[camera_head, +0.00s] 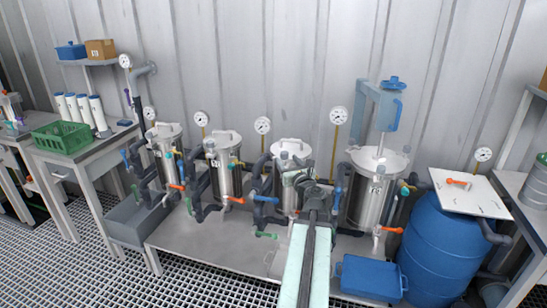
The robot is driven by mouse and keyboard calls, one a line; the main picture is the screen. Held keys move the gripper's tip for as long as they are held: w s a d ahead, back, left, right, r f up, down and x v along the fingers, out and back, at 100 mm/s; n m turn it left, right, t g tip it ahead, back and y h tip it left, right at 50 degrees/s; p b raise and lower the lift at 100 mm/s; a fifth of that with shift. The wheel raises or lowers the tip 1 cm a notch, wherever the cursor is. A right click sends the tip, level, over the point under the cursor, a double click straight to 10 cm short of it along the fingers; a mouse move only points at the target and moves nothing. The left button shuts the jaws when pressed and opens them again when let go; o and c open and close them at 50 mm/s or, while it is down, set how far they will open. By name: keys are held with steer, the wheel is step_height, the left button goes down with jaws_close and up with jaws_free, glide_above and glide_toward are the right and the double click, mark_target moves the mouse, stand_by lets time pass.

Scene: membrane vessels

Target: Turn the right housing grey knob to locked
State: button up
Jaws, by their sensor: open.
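Several steel membrane housings stand in a row on a low metal bench. The rightmost housing (371,195) is wider, with a lid and a label on its front. An orange-handled valve (381,229) sits at its lower front, and a blue handle (337,192) is on its left side. I cannot make out a grey knob for certain at this size. My gripper (296,172) is open, in front of the third housing (291,150) from the left and left of the rightmost one. It hides part of the third housing. I cannot tell whether it touches anything.
A blue tray (369,279) lies at the bench's front right. A blue drum (437,245) with a white board (468,192) on top stands at the right. A blue bracket (377,105) rises above the rightmost housing. Dark pipes and coloured valve handles crowd between the housings.

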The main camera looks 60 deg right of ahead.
steer(key=shift+s+d+r, duration=0.2)
steer(key=shift+s, duration=0.15)
steer(key=x, duration=0.8)
steer(key=shift+w+f, duration=0.1)
steer(key=shift+a, duration=0.1)
jaws_close()
